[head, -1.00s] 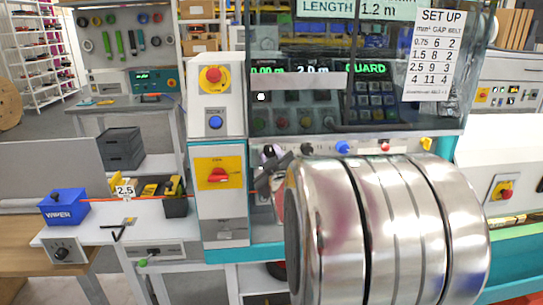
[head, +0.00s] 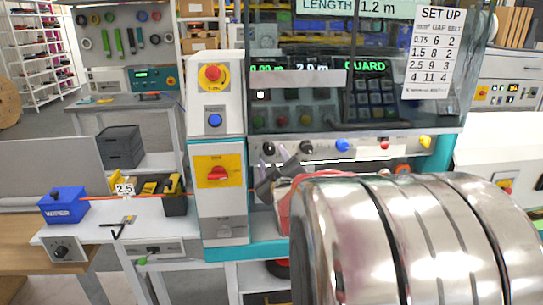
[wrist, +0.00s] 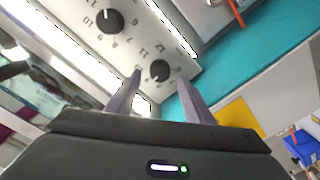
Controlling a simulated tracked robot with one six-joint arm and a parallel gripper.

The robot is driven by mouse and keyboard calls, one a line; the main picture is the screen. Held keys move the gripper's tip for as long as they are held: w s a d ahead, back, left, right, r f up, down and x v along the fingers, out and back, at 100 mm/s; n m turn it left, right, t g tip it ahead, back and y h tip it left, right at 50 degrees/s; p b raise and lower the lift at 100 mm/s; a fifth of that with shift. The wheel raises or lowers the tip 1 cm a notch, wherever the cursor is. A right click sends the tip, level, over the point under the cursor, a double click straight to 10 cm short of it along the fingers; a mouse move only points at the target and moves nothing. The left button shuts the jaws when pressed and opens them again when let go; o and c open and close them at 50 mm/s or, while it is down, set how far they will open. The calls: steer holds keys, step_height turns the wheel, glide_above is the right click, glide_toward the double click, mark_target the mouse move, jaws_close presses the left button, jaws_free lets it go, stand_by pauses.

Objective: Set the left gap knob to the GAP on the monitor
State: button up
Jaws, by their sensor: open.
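The left black knob (head: 268,148) sits at the left end of the white panel under the guard. In the wrist view this knob (wrist: 160,71) shows between my fingertips, with a small white pointer mark. My gripper (wrist: 160,82) is open, with one finger on each side of the knob in the picture; contact cannot be told. In the head view my gripper (head: 285,162) is just below and right of the knob. The monitor (head: 360,8) shows LENGTH 1.2 m; no GAP value is readable there. A SET UP card (head: 432,52) lists GAP values by mm².
A second black knob (wrist: 110,20) with a numbered dial is beside the first. Blue (head: 342,145), red (head: 384,144) and yellow (head: 425,141) controls continue rightward. A tag reading 2.5 (head: 124,188) stands on the left bench. My arm covers the lower right.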

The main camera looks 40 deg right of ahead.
steer(key=v, duration=1)
steer(key=shift+w+a+f, duration=0.1)
steer(key=shift+f, duration=0.05)
steer(key=a+f+m+g+y, duration=0.1)
steer(key=a+f+g+y, duration=0.4)
steer(key=a, duration=1.1)
steer(key=s+a+f+g+y, duration=0.2)
steer(key=s+a, duration=0.4)
steer(key=a, duration=0.1)
steer(key=s+a+f+g+y, duration=0.2)
steer(key=s+a+f, duration=0.1)
steer(key=s+a, duration=0.4)
steer(key=shift+f+g, duration=0.2)
steer(key=shift+g, duration=0.2)
steer(key=shift+s+d, duration=0.1)
steer(key=shift+c, duration=0.2)
